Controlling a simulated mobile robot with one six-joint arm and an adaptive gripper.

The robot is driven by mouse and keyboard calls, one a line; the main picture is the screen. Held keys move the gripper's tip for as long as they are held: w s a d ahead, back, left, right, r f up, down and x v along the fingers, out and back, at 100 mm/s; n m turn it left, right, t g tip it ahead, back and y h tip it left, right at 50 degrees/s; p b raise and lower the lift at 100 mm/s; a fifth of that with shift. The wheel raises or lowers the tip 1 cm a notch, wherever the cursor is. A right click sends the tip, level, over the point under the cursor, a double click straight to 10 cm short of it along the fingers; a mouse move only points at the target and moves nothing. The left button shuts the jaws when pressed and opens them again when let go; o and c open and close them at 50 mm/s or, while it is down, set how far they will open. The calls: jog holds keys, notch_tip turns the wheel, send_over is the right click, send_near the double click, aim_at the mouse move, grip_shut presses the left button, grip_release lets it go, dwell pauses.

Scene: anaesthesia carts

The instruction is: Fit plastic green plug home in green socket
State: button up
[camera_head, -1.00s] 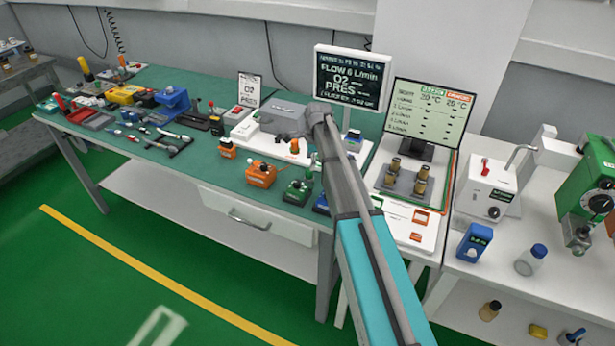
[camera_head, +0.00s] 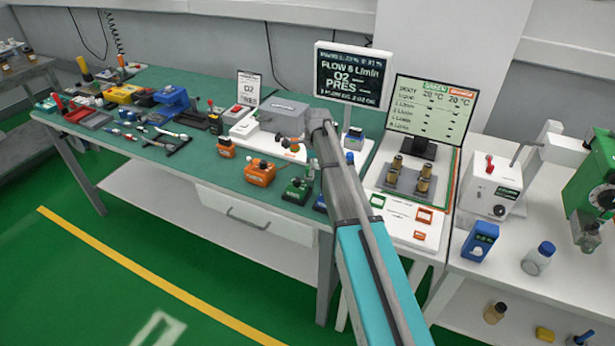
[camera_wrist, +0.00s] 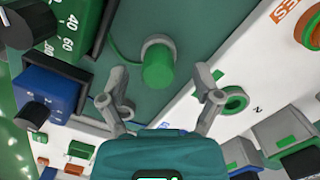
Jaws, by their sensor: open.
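In the wrist view a green plug (camera_wrist: 158,72) with a grey collar stands on the dark green table mat, a thin green cord curving off to its left. My gripper (camera_wrist: 158,98) is open, its two grey fingers on either side of the plug's near end; I see no contact. The green socket (camera_wrist: 236,101), a green ring on a white panel, is just right of my right finger, which partly covers it. In the head view my arm covers the plug and socket, and my fingers are hidden.
Left of the plug are a green dial box (camera_wrist: 85,22) and a blue box (camera_wrist: 45,85) with a black knob. An orange-ringed socket (camera_wrist: 312,28) is at upper right. In the head view a monitor (camera_head: 432,108) and a sign (camera_head: 352,75) stand behind.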

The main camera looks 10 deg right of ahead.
jog(key=shift+a+f+b, duration=0.1)
jog(key=shift+f+b, duration=0.4)
jog(key=shift+f, duration=0.3)
jog(key=shift+c, duration=0.2)
jog(key=c, duration=1.1)
